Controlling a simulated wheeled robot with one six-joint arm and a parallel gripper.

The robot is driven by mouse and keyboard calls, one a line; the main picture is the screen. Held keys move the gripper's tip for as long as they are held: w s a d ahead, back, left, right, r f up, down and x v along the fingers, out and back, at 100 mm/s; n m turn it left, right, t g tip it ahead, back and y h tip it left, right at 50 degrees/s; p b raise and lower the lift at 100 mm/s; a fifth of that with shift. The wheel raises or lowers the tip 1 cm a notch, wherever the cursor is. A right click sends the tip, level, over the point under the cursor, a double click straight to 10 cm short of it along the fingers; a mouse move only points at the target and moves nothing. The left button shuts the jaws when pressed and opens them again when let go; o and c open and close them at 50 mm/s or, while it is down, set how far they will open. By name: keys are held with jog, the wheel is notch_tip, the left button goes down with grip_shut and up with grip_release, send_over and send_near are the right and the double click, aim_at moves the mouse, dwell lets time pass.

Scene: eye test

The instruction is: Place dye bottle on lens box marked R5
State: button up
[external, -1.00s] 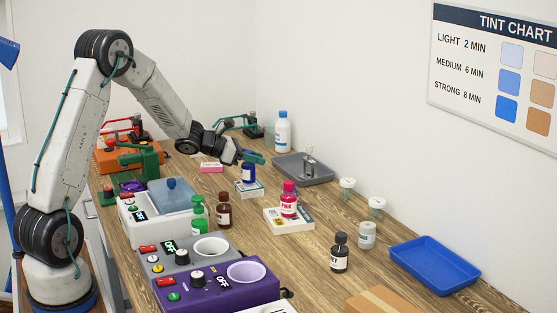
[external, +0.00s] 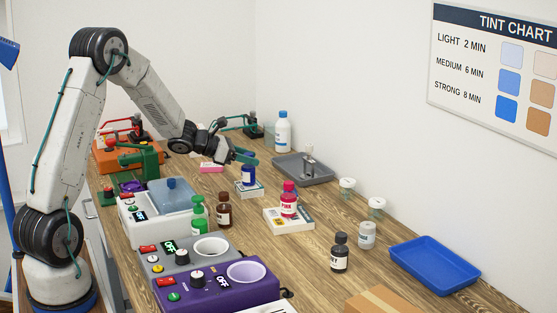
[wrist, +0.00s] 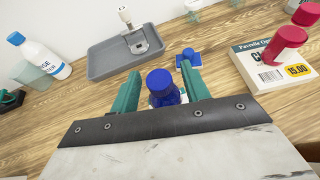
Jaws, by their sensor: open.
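Several dye bottles stand on the bench. A blue bottle (external: 248,175) stands upright on a small white box (external: 252,192); I cannot read R5 on it. A pink bottle (external: 289,204) stands on a larger white box (external: 290,225), whose price label shows in the wrist view. My gripper (external: 244,157) is open at the blue bottle's top. In the wrist view, the blue bottle (wrist: 161,86) lies between the two green fingers of my gripper (wrist: 161,78), with no clear contact. The bottle's lower part is hidden there.
A grey tray (external: 318,179) lies behind, near a white bottle with a blue cap (external: 283,133). Brown (external: 224,213), green (external: 197,220) and black (external: 340,254) bottles stand nearer. A blue tray (external: 432,262) is at right. Bare bench lies between the pink and black bottles.

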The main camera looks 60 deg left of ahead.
jog(key=v, duration=1)
jog(key=shift+d, duration=0.1)
jog(key=s+d+r+m+g+h, duration=0.2)
jog(key=s+d+m+g, duration=0.15)
jog(key=d+m, duration=0.4)
jog(key=s+d+r+m+g+h, duration=0.1)
jog(key=s+d+r+m+g, duration=0.25)
jog(key=d, duration=0.75)
jog(key=s+d+r+m+g+h, duration=0.1)
jog(key=s+d+r+m+h, duration=0.1)
jog(key=s+d+m, duration=0.45)
jog(key=s+d+m+g+y, duration=0.2)
jog(key=s+m+y, duration=0.2)
jog(key=s+m, duration=0.4)
jog(key=s+d+f+m+g+y, duration=0.1)
jog(key=s+m+y, duration=0.3)
jog(key=s+m, duration=0.4)
jog(key=s+d, duration=0.1)
jog(key=s, duration=0.3)
jog(key=shift+s+f+g, duration=0.2)
jog(key=shift+f+g, duration=0.05)
jog(key=shift+g, duration=0.15)
